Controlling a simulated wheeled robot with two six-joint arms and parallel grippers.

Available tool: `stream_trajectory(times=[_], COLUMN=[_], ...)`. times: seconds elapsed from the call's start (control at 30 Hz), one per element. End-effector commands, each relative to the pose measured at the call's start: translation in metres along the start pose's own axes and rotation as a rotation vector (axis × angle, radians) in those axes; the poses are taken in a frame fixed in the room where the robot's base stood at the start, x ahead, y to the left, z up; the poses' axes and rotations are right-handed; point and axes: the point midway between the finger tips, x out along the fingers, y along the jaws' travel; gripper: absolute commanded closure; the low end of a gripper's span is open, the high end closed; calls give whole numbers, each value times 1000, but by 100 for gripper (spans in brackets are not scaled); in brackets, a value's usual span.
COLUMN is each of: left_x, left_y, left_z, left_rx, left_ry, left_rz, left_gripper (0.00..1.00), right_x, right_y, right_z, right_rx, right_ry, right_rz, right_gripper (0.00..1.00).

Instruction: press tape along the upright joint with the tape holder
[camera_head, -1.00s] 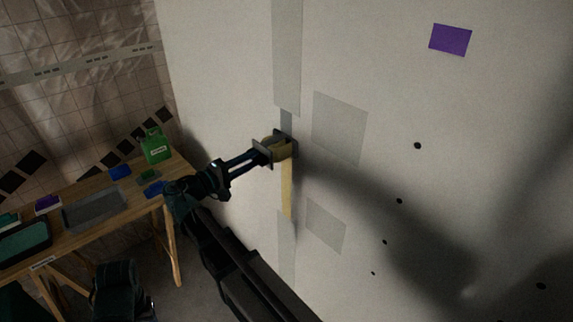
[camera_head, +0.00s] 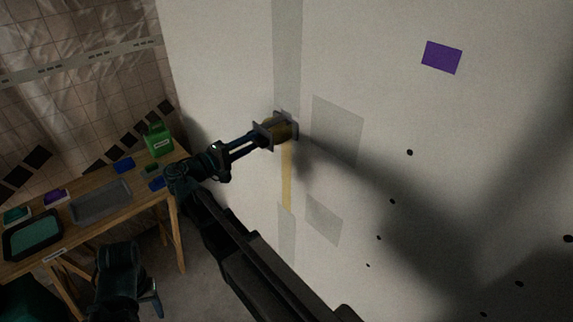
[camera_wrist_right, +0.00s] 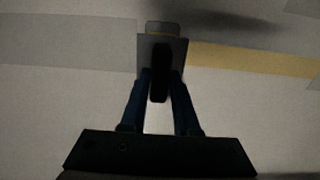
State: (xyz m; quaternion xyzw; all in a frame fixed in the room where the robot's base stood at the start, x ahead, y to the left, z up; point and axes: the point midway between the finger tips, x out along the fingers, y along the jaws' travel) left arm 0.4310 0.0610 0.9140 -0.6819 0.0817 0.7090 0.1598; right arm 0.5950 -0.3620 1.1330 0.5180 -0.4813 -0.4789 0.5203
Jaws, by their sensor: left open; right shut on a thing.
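The upright joint runs down the pale wall panel (camera_head: 370,75). A yellow tape strip (camera_head: 287,178) lies along it below the tape holder (camera_head: 287,128). A grey strip (camera_head: 287,55) covers the joint above the holder, and another grey strip (camera_head: 286,232) lies below the tape. My right gripper (camera_head: 262,135) is shut on the holder, which is at the wall; exact contact is hard to tell. In the right wrist view the holder (camera_wrist_right: 147,44) is between the blue fingers, with yellow tape (camera_wrist_right: 250,62) to its right. My left gripper (camera_head: 155,300) is open and empty, low at the left, away from the wall.
A wooden workbench (camera_head: 80,233) at the left carries a grey tray (camera_head: 100,202), a green container (camera_head: 158,140) and a dark teal-filled tray (camera_head: 33,235). A purple square (camera_head: 441,57) and grey patches (camera_head: 337,128) are on the panel. A broad shadow crosses its right side.

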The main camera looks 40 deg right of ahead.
Motion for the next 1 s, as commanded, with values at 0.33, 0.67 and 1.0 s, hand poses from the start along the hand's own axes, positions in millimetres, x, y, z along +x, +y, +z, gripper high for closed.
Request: stream_trajectory(times=[0.33, 0.67, 1.0], left_x=[-30, -59, -56], left_y=[-3, -6, -6], left_z=[2, 3, 3], left_rx=[0, 0, 0], left_ry=[0, 0, 0], left_rz=[0, 0, 0], left_gripper=[41, 41, 41], right_x=[1, 3, 0], right_y=[31, 60, 57], right_z=[0, 0, 0], right_rx=[0, 0, 0], right_ry=[0, 0, 0], right_rz=[2, 2, 2], right_gripper=[100, 100, 100])
